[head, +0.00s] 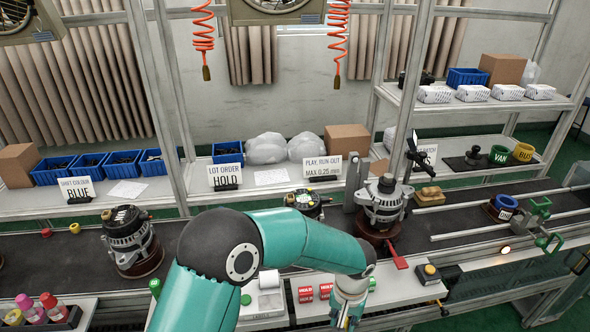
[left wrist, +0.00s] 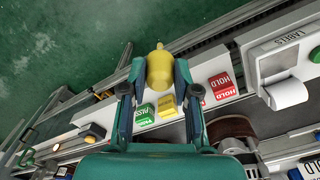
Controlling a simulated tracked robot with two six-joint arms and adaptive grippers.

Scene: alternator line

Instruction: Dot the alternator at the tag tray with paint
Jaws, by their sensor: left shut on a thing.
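My left gripper (head: 346,316) is low over the front edge of the bench in the head view. In the left wrist view my left gripper (left wrist: 156,84) is shut on a yellow, bottle-like thing (left wrist: 159,68) with a narrow tip. The head view hides most of it. One alternator (head: 384,203) stands on a round brown base with a red handle, behind my gripper. Another alternator (head: 132,238) stands on a similar base at the left. Red HOLD tags (head: 305,294) lie on the front ledge; the left wrist view also shows green tags (left wrist: 145,115) and yellow tags (left wrist: 167,106). My right gripper is out of view.
Bottles with coloured caps (head: 50,306) stand in a rack at bottom left. A sign (head: 76,188) reads shift colour BLUE; another (head: 225,177) reads lot order HOLD. A label printer (left wrist: 285,70) and a yellow button box (head: 429,273) flank the tags.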

